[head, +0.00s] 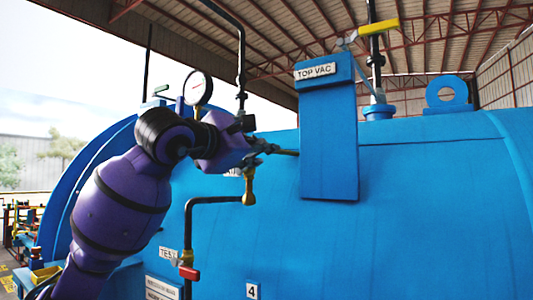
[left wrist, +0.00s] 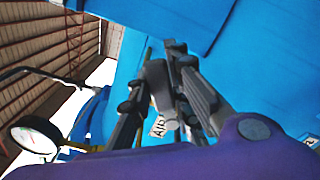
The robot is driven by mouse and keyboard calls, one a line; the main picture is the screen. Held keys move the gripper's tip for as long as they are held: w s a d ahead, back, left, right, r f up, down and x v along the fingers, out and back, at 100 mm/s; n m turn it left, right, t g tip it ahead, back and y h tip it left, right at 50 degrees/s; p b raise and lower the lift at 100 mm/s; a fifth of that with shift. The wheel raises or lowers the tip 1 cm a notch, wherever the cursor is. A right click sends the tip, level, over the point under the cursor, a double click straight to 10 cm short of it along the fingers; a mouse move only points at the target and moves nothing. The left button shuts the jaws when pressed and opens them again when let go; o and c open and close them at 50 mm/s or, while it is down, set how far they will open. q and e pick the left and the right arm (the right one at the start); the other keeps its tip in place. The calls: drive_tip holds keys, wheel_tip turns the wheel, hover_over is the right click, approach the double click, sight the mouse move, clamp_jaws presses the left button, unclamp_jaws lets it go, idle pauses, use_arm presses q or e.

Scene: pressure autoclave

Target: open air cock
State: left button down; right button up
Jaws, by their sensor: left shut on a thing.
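My left gripper (head: 268,147) reaches across the front of the blue vessel, with its fingers pointing right. In the left wrist view, the gripper's dark fingers (left wrist: 172,85) close around a grey part (left wrist: 157,78). An AIR label (left wrist: 158,127) shows just behind them. A brass fitting (head: 249,188) hangs below the gripper, joined to a black pipe. How far the handle is turned cannot be told. My right gripper is not in view.
A blue TOP VAC box (head: 328,140) stands just right of the fingertips. A pressure gauge (head: 197,88) and a black pipe (head: 241,60) are close to my wrist. A red-handled valve (head: 189,273) is below. A yellow lever (head: 379,28) is at upper right.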

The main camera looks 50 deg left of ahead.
use_arm(q)
drive_tip(key=shift+s+a+r+n, duration=0.1)
drive_tip(key=shift+a+r+n, duration=0.1)
drive_tip(key=shift+r+n, duration=0.25)
drive_tip(key=shift+s+a+r+n, duration=0.1)
drive_tip(key=shift+a+r+n, duration=0.35)
drive_tip(key=shift+n, duration=0.5)
drive_tip(key=s+a+r+n, duration=0.1)
drive_tip(key=a+r+n, duration=0.1)
drive_tip(key=a+n, duration=0.4)
drive_tip(key=shift+s+r+n, duration=0.15)
drive_tip(key=shift+s+n, duration=0.05)
drive_tip(key=shift+n, duration=1.1)
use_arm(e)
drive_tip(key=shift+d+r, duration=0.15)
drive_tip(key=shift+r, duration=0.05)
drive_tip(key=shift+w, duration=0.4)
use_arm(q)
drive_tip(key=c, duration=1.6)
unclamp_jaws()
drive_tip(key=v, duration=1.2)
drive_tip(key=shift+s, duration=0.1)
